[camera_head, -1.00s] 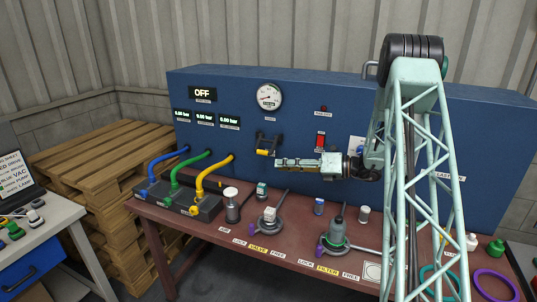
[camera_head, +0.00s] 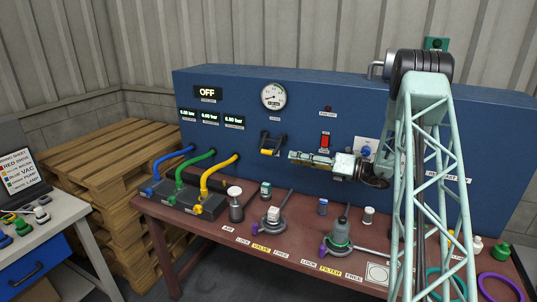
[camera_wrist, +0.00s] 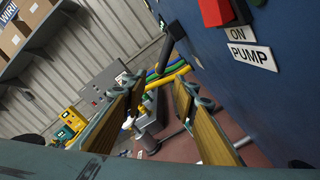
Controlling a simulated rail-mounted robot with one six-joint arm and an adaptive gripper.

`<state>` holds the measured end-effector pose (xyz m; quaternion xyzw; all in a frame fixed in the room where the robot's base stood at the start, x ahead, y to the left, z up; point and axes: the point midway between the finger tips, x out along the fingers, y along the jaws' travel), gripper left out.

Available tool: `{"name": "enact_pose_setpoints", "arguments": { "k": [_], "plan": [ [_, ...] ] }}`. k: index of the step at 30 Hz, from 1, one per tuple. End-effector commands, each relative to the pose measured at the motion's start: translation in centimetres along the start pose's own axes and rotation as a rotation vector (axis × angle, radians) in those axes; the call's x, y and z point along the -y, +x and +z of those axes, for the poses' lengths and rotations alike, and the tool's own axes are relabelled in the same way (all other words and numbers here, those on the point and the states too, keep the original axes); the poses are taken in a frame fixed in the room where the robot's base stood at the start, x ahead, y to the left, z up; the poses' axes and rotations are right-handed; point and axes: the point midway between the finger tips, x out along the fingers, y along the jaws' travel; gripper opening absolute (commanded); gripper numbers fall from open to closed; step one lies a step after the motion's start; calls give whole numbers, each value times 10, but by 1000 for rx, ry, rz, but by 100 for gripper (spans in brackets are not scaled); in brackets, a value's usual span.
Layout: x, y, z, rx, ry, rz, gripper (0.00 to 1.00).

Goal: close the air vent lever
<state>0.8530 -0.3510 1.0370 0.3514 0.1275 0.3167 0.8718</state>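A black bar (camera_wrist: 168,42) on the panel shows beyond the fingers, perhaps part of the lever.
Below stand blue, green and yellow hoses (camera_head: 219,174) on a black manifold and several fittings on the brown bench (camera_head: 265,246). A red switch (camera_head: 325,139) sits on the panel above my gripper; its ON PUMP label (camera_wrist: 250,55) shows in the wrist view. Wooden pallets (camera_head: 105,160) stand left.

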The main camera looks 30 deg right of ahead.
Motion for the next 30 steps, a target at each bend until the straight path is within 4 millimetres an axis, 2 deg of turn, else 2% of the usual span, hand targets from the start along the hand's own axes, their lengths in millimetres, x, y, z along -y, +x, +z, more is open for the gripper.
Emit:
{"name": "enact_pose_setpoints", "arguments": {
  "k": [30],
  "plan": [
    [0,119,-1,-1,0,1,26]
  ]
}}
